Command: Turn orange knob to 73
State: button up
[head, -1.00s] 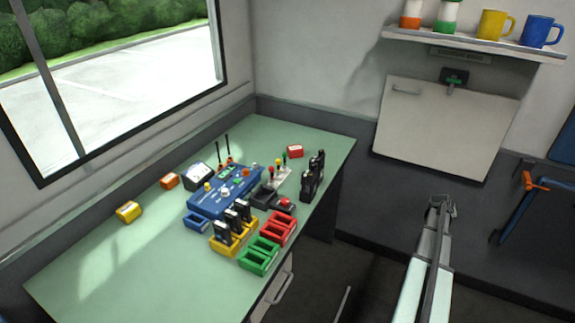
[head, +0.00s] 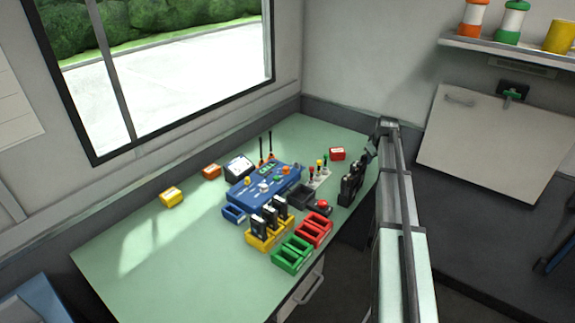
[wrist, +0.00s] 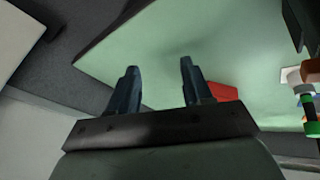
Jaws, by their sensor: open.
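The blue console (head: 240,196) lies on the green table. A small orange knob (head: 286,171) shows on its far right part, close to a green display (head: 267,168). The knob's reading is too small to tell. My gripper (head: 371,150) is over the table's right edge, to the right of the console and apart from the knob. In the wrist view my gripper (wrist: 159,72) is open, with nothing between its fingers and the table top beyond them. The orange knob cannot be made out there.
A red box (head: 337,154) and small coloured levers (head: 319,170) are right of the console. Yellow (head: 262,243), red (head: 314,230) and green (head: 292,255) trays are in front.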

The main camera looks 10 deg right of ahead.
jog(key=w+a+r+n+g+y, duration=0.1)
jog(key=w+a+r+n, duration=0.3)
jog(key=a, duration=0.7)
jog(key=a+r+n+y, duration=0.2)
jog(key=a+r, duration=0.3)
jog(key=a, duration=0.7)
notch_tip(320, 180, up, 5)
jog(key=n+g+h, duration=0.2)
jog(key=n+g, duration=0.2)
jog(key=n, duration=0.4)
send_over(286, 168)
notch_tip(286, 168, down, 13)
grip_shut()
